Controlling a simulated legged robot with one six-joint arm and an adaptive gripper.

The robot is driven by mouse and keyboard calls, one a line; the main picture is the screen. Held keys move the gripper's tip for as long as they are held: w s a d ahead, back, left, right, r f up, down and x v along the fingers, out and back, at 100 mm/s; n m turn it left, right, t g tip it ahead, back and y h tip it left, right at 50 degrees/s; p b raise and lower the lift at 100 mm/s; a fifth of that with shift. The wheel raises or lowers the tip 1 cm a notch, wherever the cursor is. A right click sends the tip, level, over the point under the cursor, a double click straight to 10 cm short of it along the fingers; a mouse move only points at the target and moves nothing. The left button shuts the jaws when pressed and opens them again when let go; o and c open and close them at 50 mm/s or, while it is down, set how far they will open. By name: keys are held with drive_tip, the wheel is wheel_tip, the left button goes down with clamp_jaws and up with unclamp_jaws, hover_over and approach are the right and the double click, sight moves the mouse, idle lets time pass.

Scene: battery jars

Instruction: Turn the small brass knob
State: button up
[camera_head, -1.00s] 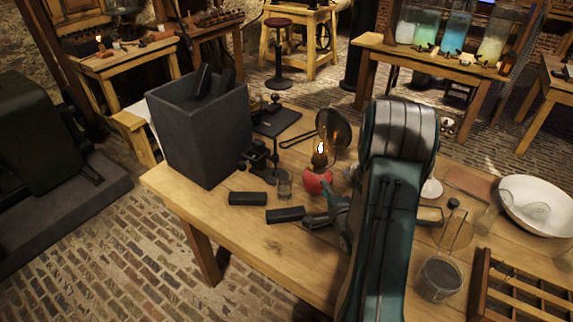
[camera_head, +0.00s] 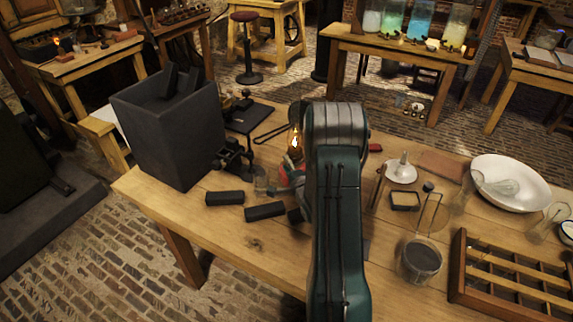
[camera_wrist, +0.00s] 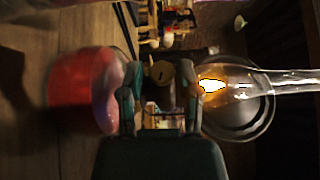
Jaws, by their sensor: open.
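The small brass knob (camera_wrist: 160,73) shows in the wrist view between my gripper's two fingers, near their tips. I cannot tell if either finger touches it. My gripper (camera_wrist: 160,90) is open, with one finger on each side of the knob. The knob belongs to a lit oil lamp, which lies sideways in this view. Its red glass base (camera_wrist: 85,90) is at left and its flame (camera_wrist: 210,86) and glass chimney at right. In the head view the lamp flame (camera_head: 295,144) shows just left of my arm, which hides much of the lamp and my gripper.
A round reflector (camera_wrist: 250,105) stands behind the chimney. Dark blocks (camera_head: 225,198) lie on the wooden table (camera_head: 215,235) left of my arm. A tall dark box (camera_head: 172,140) stands further left. A glass jar (camera_head: 420,258) and slatted wooden tray (camera_head: 458,268) are at right.

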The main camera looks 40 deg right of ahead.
drive_tip(key=shift+w, duration=0.2)
clamp_jaws()
